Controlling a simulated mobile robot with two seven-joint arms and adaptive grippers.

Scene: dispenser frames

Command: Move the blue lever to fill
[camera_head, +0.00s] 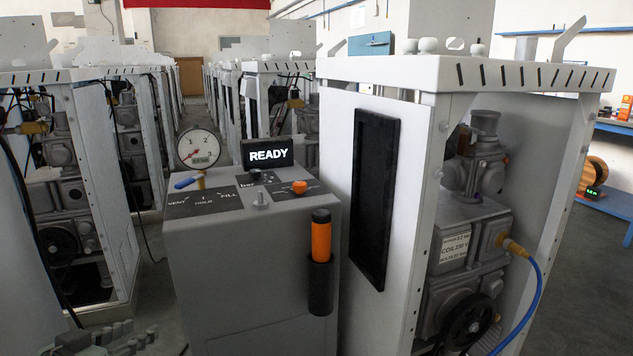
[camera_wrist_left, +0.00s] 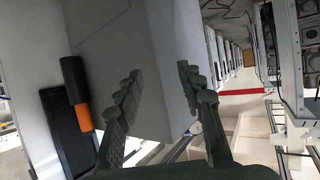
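The blue lever (camera_head: 186,183) sits on a brass valve below a round gauge (camera_head: 198,149), at the left rear of the grey console (camera_head: 255,270). Its handle points left, nearest the VENT mark; HOLD and FILL are printed further right. My left gripper (camera_head: 132,337) shows at the bottom left of the head view, low and in front of the console, apart from the lever. In the left wrist view its two fingers (camera_wrist_left: 158,75) are spread with nothing between them, facing the console body (camera_wrist_left: 150,60). The lever is not visible there. My right gripper is not in view.
The console top bears a READY display (camera_head: 268,153), an orange knob (camera_head: 299,187) and a small grey knob (camera_head: 261,198). An orange-handled tool (camera_head: 321,238) stands in a black holder at its front. A white machine frame (camera_head: 375,75) stands close at right; more frames (camera_head: 85,190) stand left.

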